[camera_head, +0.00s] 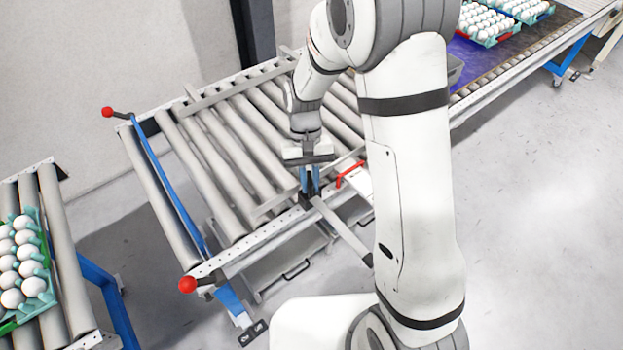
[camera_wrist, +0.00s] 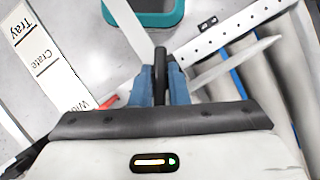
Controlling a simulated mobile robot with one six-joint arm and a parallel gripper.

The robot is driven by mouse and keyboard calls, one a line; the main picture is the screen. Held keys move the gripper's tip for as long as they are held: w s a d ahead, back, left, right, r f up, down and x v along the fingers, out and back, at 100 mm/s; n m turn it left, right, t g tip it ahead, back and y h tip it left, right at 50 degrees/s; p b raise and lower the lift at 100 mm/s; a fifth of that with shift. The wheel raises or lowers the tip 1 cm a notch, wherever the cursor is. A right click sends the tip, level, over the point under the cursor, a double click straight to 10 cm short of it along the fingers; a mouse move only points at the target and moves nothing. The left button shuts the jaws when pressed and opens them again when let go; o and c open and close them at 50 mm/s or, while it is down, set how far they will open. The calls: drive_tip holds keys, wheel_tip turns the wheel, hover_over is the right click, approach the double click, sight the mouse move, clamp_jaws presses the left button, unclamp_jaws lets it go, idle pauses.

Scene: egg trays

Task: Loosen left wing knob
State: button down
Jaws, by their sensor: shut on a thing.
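My gripper (camera_head: 309,185) is at the near edge of the roller conveyor, pointing down, with its blue fingers closed on a dark knob. In the wrist view my gripper (camera_wrist: 163,80) has the black wing knob (camera_wrist: 160,55) between its two blue fingers. Only the knob's upright dark part shows there; its wings and shaft are hidden. In the head view the fingers and a dark bracket cover most of the knob.
The roller conveyor (camera_head: 215,150) has a blue bar and two red-ended levers (camera_head: 107,112) (camera_head: 187,285) on its left. A white label plate (camera_wrist: 35,45) reads "Tray" and "Crate". A red handle (camera_head: 350,172) lies just right of my gripper. Egg trays (camera_head: 485,40) stand far right.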

drive_tip(key=shift+w+n+h, duration=0.1)
drive_tip(key=shift+n+h, duration=0.3)
drive_tip(key=shift+n, duration=0.8)
idle(2.1)
drive_tip(key=c, duration=1.4)
unclamp_jaws()
drive_tip(key=v, duration=0.7)
drive_tip(key=shift+r, duration=0.4)
drive_tip(key=shift+a, duration=0.1)
